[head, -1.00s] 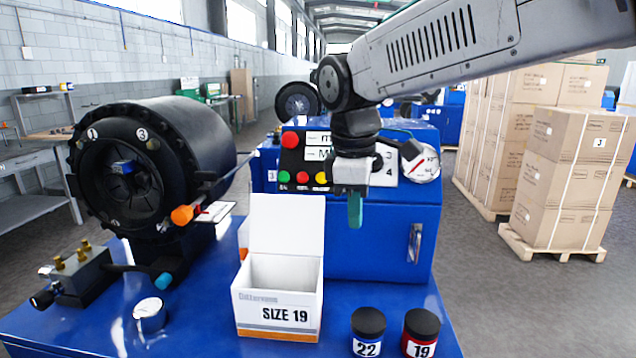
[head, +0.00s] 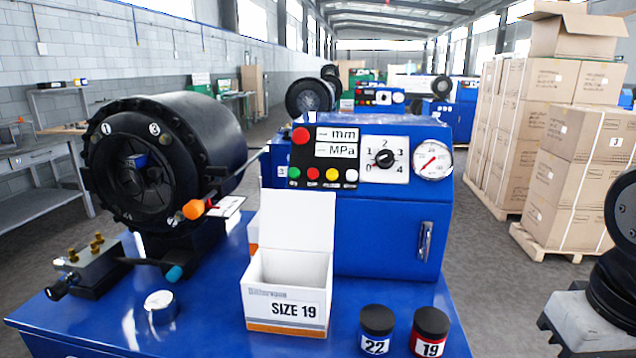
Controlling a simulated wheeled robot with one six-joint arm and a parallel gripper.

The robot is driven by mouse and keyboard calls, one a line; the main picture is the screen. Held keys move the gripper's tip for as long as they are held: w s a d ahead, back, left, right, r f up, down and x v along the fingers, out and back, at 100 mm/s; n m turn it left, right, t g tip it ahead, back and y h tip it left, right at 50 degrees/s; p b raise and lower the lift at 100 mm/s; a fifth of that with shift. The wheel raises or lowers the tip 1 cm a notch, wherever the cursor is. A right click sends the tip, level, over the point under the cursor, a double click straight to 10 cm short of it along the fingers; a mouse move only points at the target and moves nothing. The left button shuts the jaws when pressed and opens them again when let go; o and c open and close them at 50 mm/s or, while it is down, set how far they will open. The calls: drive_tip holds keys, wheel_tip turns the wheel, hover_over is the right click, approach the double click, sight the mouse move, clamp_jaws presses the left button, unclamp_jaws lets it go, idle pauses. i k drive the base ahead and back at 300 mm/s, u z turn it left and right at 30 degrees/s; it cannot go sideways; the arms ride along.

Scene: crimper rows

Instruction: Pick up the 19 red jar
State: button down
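The red jar labelled 19 (head: 429,333) has a black lid. It stands upright on the blue machine table near the front right corner. A dark blue jar labelled 22 (head: 376,330) stands just to its left. An open white box marked SIZE 19 (head: 288,300) stands further left with its lid flap up, and the part of its inside that shows looks empty. Part of my arm shows at the right edge of the head view. My gripper's fingers are out of view.
The blue control cabinet (head: 372,230) with buttons, knob and gauge rises behind the jars. Stacked cartons (head: 575,185) on pallets stand at right, across open floor.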

sight(431, 326)
drive_tip(key=z, duration=1.65)
drive_tip(key=i, duration=3.65)
drive_tip(key=u, duration=4.45)
drive_tip(key=i, duration=0.55)
